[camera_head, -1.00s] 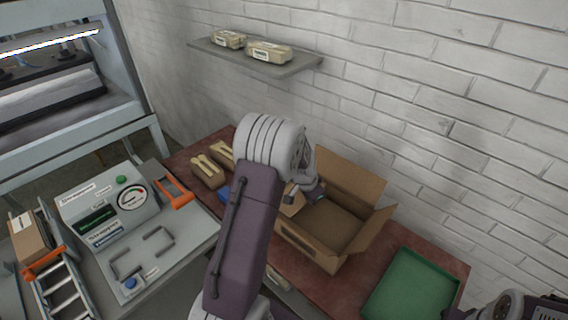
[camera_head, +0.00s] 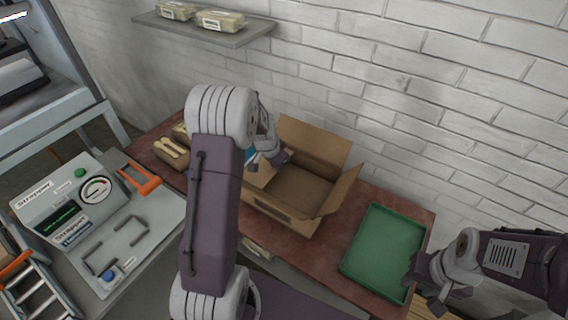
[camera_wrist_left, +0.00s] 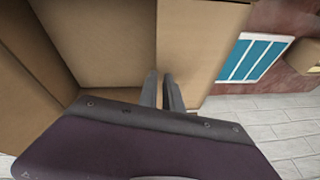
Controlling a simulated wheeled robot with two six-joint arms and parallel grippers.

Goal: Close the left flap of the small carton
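The small open carton (camera_head: 291,198) stands on the red-brown bench, its far and right flaps raised and spread outward. Its left flap (camera_head: 258,174) is partly hidden by my left arm; in the left wrist view a cardboard panel, apparently this flap (camera_wrist_left: 200,50), rises beside the carton's inside. My left gripper (camera_head: 272,160) is at the carton's left side. In the left wrist view its two fingers (camera_wrist_left: 163,92) are close together with a narrow gap, in front of the panel's edge; contact or grip is unclear. My right gripper (camera_head: 426,290) is open and empty at the lower right.
A green tray (camera_head: 350,262) lies right of the carton. Wooden spoon bundles (camera_head: 172,148) and a blue-striped item (camera_wrist_left: 250,58) lie to the left. A strapping machine (camera_head: 75,210) stands at left. A shelf (camera_head: 205,36) is on the brick wall behind.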

